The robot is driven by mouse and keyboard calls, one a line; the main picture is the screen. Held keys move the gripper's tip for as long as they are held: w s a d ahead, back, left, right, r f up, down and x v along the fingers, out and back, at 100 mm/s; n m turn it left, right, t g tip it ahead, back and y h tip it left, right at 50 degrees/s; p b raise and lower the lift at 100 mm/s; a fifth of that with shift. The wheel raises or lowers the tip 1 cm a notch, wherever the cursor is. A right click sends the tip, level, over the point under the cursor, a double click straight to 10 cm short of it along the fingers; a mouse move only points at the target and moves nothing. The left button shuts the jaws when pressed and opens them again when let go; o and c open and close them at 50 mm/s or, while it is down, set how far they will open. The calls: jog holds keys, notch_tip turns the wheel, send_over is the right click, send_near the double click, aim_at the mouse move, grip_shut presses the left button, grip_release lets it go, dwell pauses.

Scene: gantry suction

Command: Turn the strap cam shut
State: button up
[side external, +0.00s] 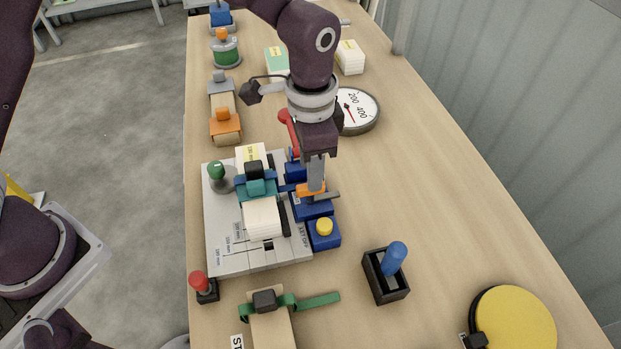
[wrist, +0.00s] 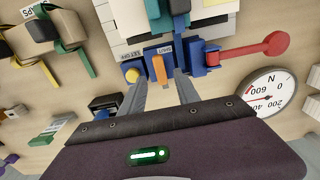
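An orange lever (wrist: 158,68) stands on a blue block with a "SHUT" label in the wrist view; it also shows in the side view (side external: 311,188). I cannot tell for sure that this is the strap cam. My gripper (wrist: 163,82) points down over it, one finger on each side, with gaps showing beside the lever. In the side view my gripper (side external: 316,182) is low at the blue block. A teal strap (side external: 257,186) crosses a white block (side external: 262,218) on the grey plate (side external: 225,245), with a black piece (side external: 254,169) on top.
A red-handled lever (wrist: 263,44) lies beside the blue block. A yellow button (side external: 324,227) is close in front of my gripper. A green knob (side external: 216,170), a dial (side external: 359,111), a blue-handled switch (side external: 393,258) and a green strap (side external: 318,300) stand around.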

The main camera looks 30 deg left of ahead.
notch_tip(320, 180, down, 4)
jog(key=shift+f, duration=0.2)
grip_shut()
jog(key=shift+n, duration=0.3)
jog(key=n, duration=0.3)
jog(key=shift+r+n, duration=0.1)
jog(key=shift+n, duration=0.3)
jog(key=n, duration=0.4)
jog(key=shift+n, duration=0.3)
jog(key=n, duration=0.8)
jog(key=shift+n, duration=0.6)
